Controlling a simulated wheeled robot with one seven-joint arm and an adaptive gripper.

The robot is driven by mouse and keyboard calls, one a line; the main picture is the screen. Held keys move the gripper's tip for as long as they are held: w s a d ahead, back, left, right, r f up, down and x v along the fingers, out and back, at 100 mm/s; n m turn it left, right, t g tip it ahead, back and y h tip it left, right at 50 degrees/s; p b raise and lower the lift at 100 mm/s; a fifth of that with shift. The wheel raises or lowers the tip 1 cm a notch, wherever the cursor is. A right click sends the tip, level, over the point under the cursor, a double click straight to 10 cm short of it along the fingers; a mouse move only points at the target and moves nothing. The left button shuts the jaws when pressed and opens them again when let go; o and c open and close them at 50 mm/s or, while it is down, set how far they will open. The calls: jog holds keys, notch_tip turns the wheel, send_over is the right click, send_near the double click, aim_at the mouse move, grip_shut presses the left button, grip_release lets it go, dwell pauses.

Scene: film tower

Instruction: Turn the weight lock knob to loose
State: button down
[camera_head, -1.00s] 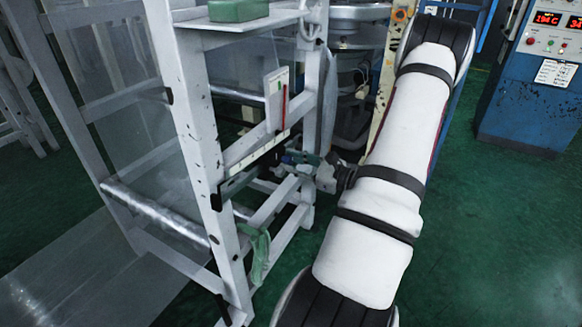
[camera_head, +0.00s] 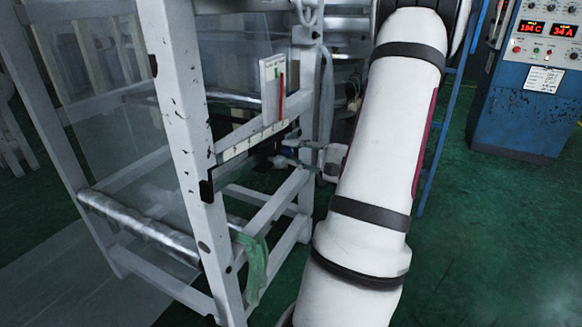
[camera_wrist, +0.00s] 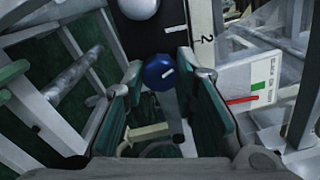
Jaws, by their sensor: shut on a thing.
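In the head view my gripper (camera_head: 289,152) reaches in from the right at the white frame's scale bar, small and partly blurred; I cannot make out the knob there.
The scale strip (camera_wrist: 207,38) shows a 2. A white card (camera_head: 272,88) with red and green marks stands on the white frame (camera_head: 181,115). A green cloth (camera_head: 254,262) hangs on the lower frame. A blue control cabinet (camera_head: 521,110) stands right, with open green floor before it.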

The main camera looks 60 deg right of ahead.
jog(key=n+b, duration=0.2)
jog(key=b, duration=0.2)
jog(key=shift+f+n, duration=0.15)
jog(key=shift+n, duration=0.25)
jog(key=shift+n+b, duration=0.5)
jog(key=shift+b, duration=0.2)
jog(key=shift+r, duration=0.2)
jog(key=c, duration=1.3)
grip_release()
jog(key=s, duration=1.2)
jog(key=shift+d, duration=0.45)
